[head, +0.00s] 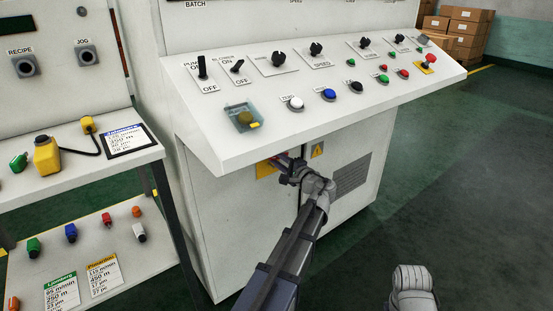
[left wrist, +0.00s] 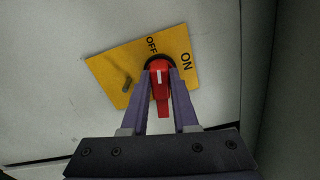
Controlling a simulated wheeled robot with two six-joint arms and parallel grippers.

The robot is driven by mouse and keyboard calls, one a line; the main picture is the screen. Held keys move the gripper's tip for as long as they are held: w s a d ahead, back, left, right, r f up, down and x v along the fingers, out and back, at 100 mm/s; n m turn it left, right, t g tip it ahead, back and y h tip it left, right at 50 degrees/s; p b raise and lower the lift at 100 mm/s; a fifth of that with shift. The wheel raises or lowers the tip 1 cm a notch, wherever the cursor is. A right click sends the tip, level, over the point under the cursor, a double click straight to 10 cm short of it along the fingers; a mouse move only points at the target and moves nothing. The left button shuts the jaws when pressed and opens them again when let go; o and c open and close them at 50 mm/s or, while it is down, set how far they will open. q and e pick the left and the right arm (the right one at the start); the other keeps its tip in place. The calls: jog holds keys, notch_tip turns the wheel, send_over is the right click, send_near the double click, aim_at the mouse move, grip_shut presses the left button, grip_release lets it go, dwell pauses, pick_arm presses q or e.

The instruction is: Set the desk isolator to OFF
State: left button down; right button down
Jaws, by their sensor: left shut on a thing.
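The desk isolator is a red handle (left wrist: 161,92) in a black ring on a yellow plate (left wrist: 112,68) marked OFF and ON. In the left wrist view its white mark runs upright and lies nearer to line with OFF than with ON. My left gripper (left wrist: 163,100) is shut on the handle, with one finger on each side. In the head view my left gripper (head: 280,163) is at the cabinet front under the desk's edge, and the yellow plate (head: 264,169) shows only in part behind it. The handle is hidden there.
The sloping control desk (head: 215,152) overhangs my left gripper and carries several switches and buttons. A clear-covered button (head: 243,117) sits near its front left corner. A bench (head: 90,172) with coloured parts stands at left. The green floor (head: 460,190) at right is open.

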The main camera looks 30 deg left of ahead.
pick_arm(q)
jog(key=shift+f+n, duration=0.1)
jog(key=shift+n, duration=1.4)
jog(key=c, duration=0.7)
grip_release()
jog(key=shift+d, duration=0.1)
jog(key=v, duration=0.7)
jog(key=shift+s+d, duration=0.2)
jog(key=shift+d, duration=0.15)
